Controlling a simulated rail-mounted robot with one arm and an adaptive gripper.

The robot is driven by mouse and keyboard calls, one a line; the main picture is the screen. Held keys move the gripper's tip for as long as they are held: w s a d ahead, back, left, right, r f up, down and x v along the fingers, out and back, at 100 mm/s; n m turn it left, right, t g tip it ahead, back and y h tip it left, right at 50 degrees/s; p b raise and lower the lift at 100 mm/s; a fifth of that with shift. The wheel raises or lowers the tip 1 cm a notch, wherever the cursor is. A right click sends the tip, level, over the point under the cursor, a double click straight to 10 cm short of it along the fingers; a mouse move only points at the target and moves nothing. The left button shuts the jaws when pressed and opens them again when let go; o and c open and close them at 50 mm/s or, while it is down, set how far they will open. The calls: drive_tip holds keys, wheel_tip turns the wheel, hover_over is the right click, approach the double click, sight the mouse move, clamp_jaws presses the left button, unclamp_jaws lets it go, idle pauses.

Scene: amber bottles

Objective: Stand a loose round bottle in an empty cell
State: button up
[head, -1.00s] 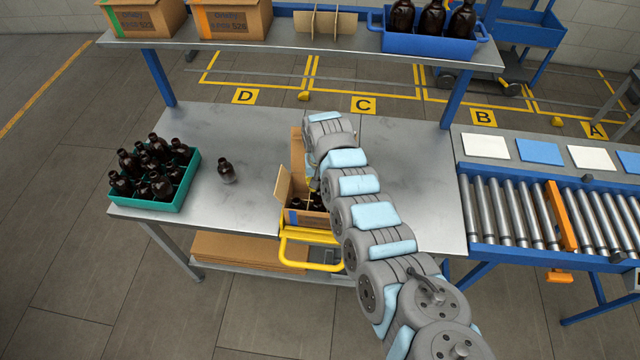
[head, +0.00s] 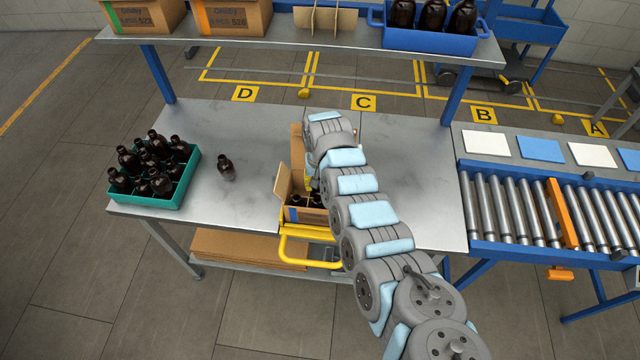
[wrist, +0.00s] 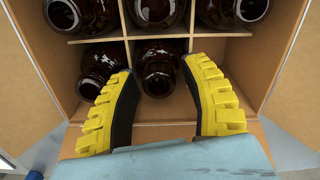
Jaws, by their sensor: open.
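The open cardboard carton (head: 297,214) stands on the table, partly hidden by my arm. In the wrist view its dividers (wrist: 125,38) form cells, and several hold dark amber bottles. My gripper (wrist: 165,65) is open above the carton, its yellow fingers pointing into it. One amber bottle (wrist: 158,75) stands in a cell between the fingers, with clear gaps beside it. Another bottle (wrist: 98,65) is in the cell to its left. The cell to its right (wrist: 230,50) shows bare cardboard, partly covered by a finger. A loose round bottle (head: 226,168) stands upright on the table left of the carton.
A teal crate (head: 150,204) full of amber bottles stands at the table's left end. Bare table (head: 200,125) lies behind the loose bottle. An overhead shelf (head: 340,42) holds cartons and a blue tote (head: 430,42). A roller conveyor (head: 530,210) is at the right.

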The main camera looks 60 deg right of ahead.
wheel_tip(320, 180, up, 12)
idle(0.9)
idle(0.6)
